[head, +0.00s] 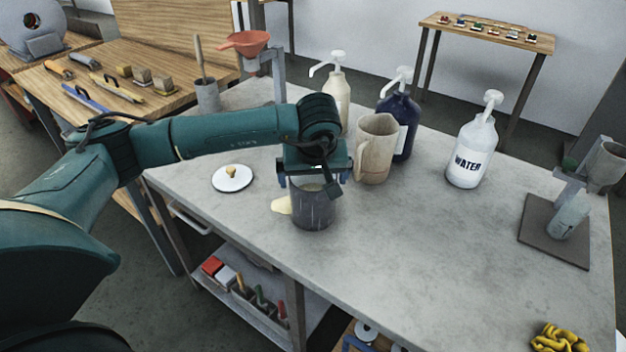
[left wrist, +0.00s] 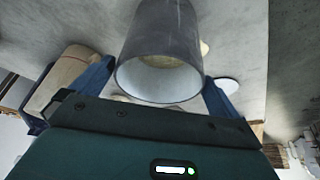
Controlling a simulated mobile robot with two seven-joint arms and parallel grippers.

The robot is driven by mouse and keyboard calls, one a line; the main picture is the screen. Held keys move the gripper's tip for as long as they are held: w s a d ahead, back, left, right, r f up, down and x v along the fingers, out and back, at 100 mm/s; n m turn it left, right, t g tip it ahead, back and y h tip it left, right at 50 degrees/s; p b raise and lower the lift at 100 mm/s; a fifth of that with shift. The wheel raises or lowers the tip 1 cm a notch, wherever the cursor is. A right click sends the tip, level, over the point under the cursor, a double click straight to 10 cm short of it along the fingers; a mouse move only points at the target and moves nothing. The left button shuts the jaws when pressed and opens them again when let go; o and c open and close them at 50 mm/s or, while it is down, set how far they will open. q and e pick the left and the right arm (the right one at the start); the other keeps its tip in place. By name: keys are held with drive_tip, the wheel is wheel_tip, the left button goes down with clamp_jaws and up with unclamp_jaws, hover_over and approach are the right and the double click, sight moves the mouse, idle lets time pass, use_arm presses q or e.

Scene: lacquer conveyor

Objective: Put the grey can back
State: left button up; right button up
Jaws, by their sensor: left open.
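The grey can (head: 313,212) stands upright on the grey worktop, directly below my left gripper (head: 314,178). The gripper points down with its jaws open at the can's top. In the left wrist view the can (left wrist: 160,45) shows its round open rim, with pale content inside. The blue fingers of my left gripper (left wrist: 152,90) stand on either side of it, with a gap showing at the left; contact at the right is hard to tell. A cream-coloured spill (head: 281,205) lies beside the can. My right gripper is out of view.
A white lid with a knob (head: 232,180) lies left of the can. A beige jug (head: 375,150), cream, dark blue (head: 403,120) and water (head: 472,152) pump bottles stand behind it. A stand with a cup (head: 553,235) is at the right. The worktop's front middle is clear.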

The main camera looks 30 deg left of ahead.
use_arm(q)
drive_tip(key=b+v, duration=0.1)
drive_tip(key=v, duration=0.9)
drive_tip(key=shift+s+d+r, duration=0.1)
drive_tip(key=shift+s+r, duration=0.05)
drive_tip(key=shift+r, duration=0.05)
